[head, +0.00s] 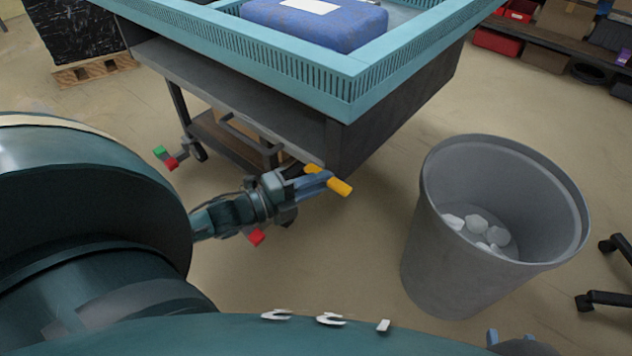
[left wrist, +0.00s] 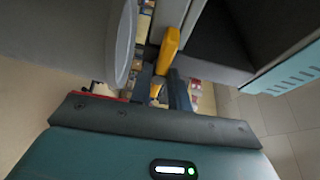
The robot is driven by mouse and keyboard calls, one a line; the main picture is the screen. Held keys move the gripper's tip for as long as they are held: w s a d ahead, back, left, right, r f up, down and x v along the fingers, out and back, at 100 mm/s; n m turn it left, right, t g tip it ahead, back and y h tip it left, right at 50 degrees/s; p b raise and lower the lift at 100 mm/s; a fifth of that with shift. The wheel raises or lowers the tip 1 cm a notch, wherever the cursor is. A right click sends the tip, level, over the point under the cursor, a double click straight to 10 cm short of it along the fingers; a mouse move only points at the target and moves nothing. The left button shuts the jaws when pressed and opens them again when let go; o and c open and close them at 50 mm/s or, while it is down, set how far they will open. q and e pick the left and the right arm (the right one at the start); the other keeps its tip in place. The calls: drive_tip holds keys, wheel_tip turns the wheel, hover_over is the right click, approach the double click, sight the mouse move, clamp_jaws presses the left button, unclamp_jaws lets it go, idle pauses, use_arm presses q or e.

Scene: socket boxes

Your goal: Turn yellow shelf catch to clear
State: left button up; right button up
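The yellow shelf catch (head: 341,187) is a short bar at the lower front corner of the grey cart, slanting down to the right in the head view. My left gripper (head: 318,180) is at it, and a blue finger crosses in front of the bar's middle. In the left wrist view the catch (left wrist: 170,44) stands just beyond and between the tips of my left gripper (left wrist: 161,72), whose fingers are apart. Whether they touch it I cannot tell. A small part of my right gripper (head: 510,341) shows at the bottom edge, mostly cut off.
The cart has a light-blue slatted rim (head: 350,88) and a blue padded bundle (head: 315,22) on top. A grey bin (head: 440,245) with white scraps stands right of the catch. Floor between cart and bin is clear.

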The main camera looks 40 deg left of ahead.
use_arm(q)
clamp_jaws()
